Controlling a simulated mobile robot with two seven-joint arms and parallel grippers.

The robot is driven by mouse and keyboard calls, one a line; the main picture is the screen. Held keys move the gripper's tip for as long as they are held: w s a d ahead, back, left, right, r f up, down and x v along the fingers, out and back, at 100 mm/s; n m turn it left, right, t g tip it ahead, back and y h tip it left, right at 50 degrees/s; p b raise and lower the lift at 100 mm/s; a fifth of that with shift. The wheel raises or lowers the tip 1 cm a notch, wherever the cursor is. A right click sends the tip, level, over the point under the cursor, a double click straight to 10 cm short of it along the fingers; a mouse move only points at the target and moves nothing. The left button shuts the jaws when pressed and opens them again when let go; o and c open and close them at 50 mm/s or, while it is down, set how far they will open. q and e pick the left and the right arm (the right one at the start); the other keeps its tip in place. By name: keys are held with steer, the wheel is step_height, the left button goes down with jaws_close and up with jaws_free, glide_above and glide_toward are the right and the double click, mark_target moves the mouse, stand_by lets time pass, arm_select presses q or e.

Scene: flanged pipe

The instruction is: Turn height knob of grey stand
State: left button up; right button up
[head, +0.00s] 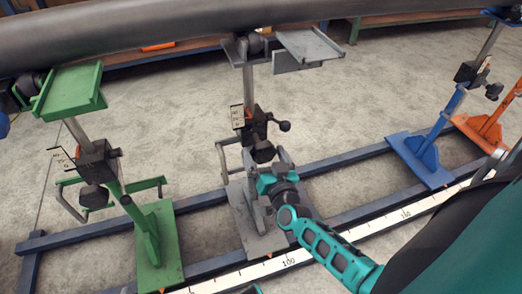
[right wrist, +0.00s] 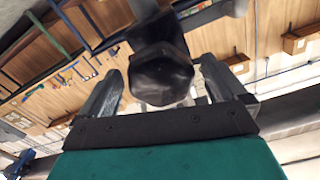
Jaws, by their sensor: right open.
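The grey stand (head: 240,205) stands in the middle of the head view, with a flat base plate and a black clamp block on its post. Its black height knob (head: 262,152) sits low on the block, facing me. My right gripper (head: 267,163) is just below and in front of the knob, with its fingers pointing up at it. In the right wrist view the dark, faceted knob (right wrist: 162,76) shows between the two spread fingers. The fingers are open, and I cannot tell whether either touches the knob. My left gripper is not in view.
A side lever with a black ball (head: 284,126) sticks out right of the block. A large dark pipe (head: 150,35) lies across the top. A green stand (head: 160,250) is left, blue (head: 420,160) and orange (head: 486,130) stands right. Blue floor rails (head: 345,160) carry the stands.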

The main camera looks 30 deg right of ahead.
mark_target(261, 148)
steer(key=shift+x, duration=0.8)
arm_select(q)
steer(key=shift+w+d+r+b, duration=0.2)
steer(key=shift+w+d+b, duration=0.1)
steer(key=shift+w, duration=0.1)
arm_select(e)
steer(key=shift+x, duration=0.75)
steer(key=c, duration=1)
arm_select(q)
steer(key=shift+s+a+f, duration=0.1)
arm_select(e)
steer(key=shift+m, duration=0.3)
steer(key=m, duration=0.4)
steer(key=shift+m, duration=0.4)
steer(key=m, duration=0.3)
steer(key=shift+a+m, duration=0.1)
steer(key=shift+m, duration=0.3)
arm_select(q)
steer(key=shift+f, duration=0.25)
arm_select(e)
steer(key=shift+m, duration=0.7)
